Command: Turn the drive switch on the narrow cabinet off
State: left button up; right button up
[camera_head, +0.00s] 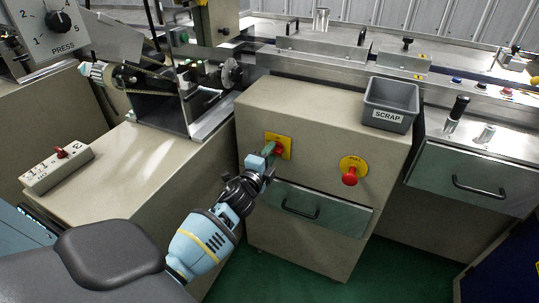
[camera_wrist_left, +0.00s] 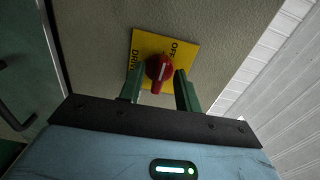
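The narrow beige cabinet (camera_head: 325,115) has a yellow plate (camera_head: 287,153) with the red drive switch knob (camera_head: 279,150) on its front, partly covered by my left gripper (camera_head: 267,152). In the left wrist view the red knob (camera_wrist_left: 159,69) sits on the yellow plate (camera_wrist_left: 150,38), marked OFF and DRIVE. The white line on the knob points up the picture, leaning slightly right. The two green fingers of my left gripper (camera_wrist_left: 159,82) are apart, one on each side of the knob, with visible gaps. My right gripper is not in view.
A second red knob (camera_head: 349,176) on a round yellow plate is to the right on the cabinet front. A drawer (camera_head: 325,212) with a dark handle lies below. A grey SCRAP bin (camera_head: 390,101) stands on top. A switch box (camera_head: 58,168) lies on the left bench.

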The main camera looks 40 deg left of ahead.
pick_arm(q)
jog(key=v, duration=0.7)
jog(key=shift+s, duration=0.4)
dwell(0.4)
